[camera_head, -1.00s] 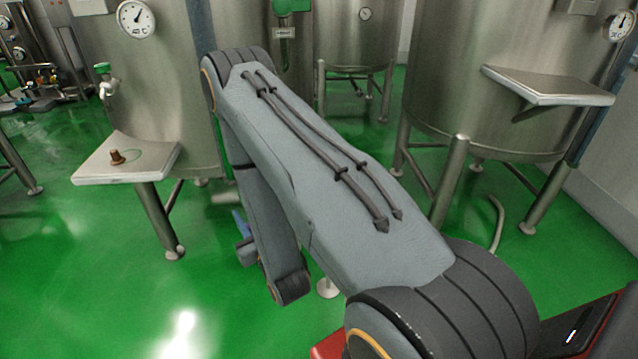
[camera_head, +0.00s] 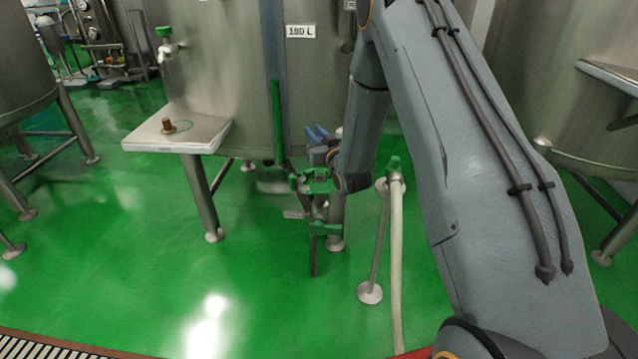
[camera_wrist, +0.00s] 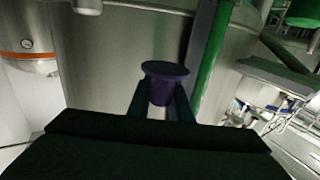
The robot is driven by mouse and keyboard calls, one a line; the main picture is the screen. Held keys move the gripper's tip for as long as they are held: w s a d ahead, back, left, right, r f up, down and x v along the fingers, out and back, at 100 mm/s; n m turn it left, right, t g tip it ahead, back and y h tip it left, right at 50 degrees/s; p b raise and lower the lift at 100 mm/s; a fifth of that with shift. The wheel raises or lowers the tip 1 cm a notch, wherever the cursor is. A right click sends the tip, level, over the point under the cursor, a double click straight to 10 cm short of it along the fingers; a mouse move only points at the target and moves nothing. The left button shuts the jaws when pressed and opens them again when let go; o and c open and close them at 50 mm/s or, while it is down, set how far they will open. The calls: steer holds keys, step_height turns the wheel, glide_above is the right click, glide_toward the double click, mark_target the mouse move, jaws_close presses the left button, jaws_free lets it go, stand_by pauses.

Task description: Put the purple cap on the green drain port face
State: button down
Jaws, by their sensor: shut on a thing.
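The purple cap (camera_wrist: 166,84) sits between the two fingertips of my gripper in the wrist view, its wide round rim facing away from the palm. My gripper (camera_head: 317,133) is shut on it, and its bluish fingers show in front of the tank's lower part in the head view. I cannot make out the cap there. A green fitting (camera_head: 314,182) is low on the tank, just below my gripper. A green valve (camera_head: 395,167) tops a hose stand to the right. I cannot tell which of these bears the drain port face.
A white shelf (camera_head: 178,137) holding a brown piece (camera_head: 168,126) juts out at left. A pale hose (camera_head: 397,260) hangs at right. The green floor at front left is clear.

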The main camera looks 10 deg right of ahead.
steer(key=shift+w+f, duration=0.2)
steer(key=shift+f, duration=4.6)
steer(key=shift+f+b, duration=0.35)
steer(key=shift+f, duration=0.2)
steer(key=shift+f, duration=0.1)
steer(key=c, duration=1.6)
jaws_free()
steer(key=shift+s, duration=0.1)
